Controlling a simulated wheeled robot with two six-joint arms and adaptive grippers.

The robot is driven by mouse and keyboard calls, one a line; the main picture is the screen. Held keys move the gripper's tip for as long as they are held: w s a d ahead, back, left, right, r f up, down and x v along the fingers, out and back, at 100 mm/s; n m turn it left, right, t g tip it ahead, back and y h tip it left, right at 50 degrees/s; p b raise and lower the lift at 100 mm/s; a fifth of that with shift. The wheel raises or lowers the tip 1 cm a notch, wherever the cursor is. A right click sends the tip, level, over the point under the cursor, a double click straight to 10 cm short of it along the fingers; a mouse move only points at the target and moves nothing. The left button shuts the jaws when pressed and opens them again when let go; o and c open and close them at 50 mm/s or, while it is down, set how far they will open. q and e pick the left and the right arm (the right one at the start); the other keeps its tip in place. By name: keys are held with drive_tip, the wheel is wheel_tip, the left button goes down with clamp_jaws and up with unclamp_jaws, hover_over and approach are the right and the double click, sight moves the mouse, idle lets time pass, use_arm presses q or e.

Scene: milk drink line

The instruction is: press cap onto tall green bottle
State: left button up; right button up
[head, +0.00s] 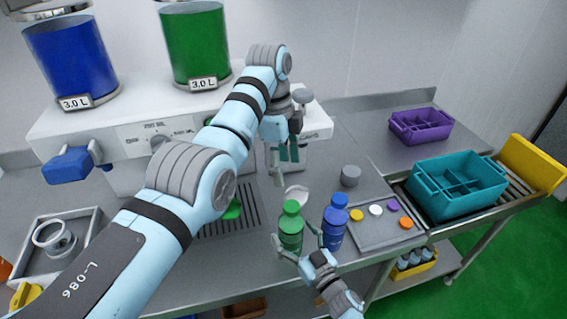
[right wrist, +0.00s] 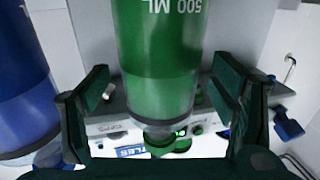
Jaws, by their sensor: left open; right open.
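My right gripper (head: 300,244) is open around the bottle's body. In the right wrist view the bottle (right wrist: 160,70) shows upside down between the open fingers (right wrist: 160,105), with gaps visible on both sides. My left gripper (head: 284,165) is open and empty, behind and above the bottle, in front of the machine.
A blue bottle (head: 334,226) stands close to the right of the green one. A tray (head: 372,236) holds yellow, white, purple and orange caps. A grey cylinder (head: 350,176) stands behind it. Teal (head: 450,207) and purple (head: 404,133) crates are at the right. The dispensing machine (head: 130,125) blocks the back.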

drive_tip(key=v, duration=1.1)
drive_tip(key=shift+s+d, duration=0.15)
drive_tip(key=shift+s, duration=0.2)
